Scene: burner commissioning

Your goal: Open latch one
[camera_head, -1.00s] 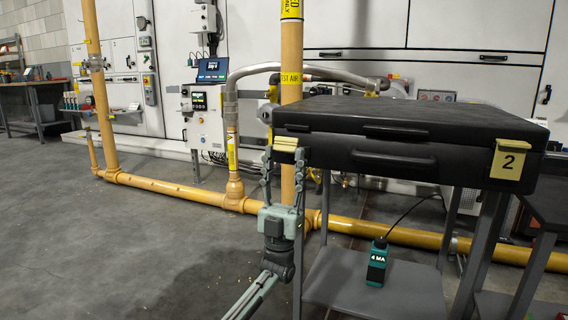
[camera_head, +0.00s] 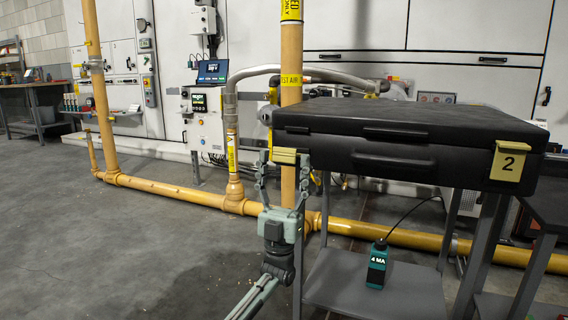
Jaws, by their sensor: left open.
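A black case (camera_head: 400,135) lies closed on a grey stand. Latch one is the small yellow latch (camera_head: 285,156) at the left end of its front; no number is readable on it. The other latch (camera_head: 509,163), marked 2, hangs flat against the front at the right. My left gripper (camera_head: 282,162) points up, with its fingers open on either side of latch one. I cannot tell whether they touch it. My right gripper is not in view.
A yellow upright pipe (camera_head: 291,75) stands close behind the case's left end. A teal device marked 4 MA (camera_head: 377,265) sits on the stand's lower shelf (camera_head: 345,283). The floor at left is clear.

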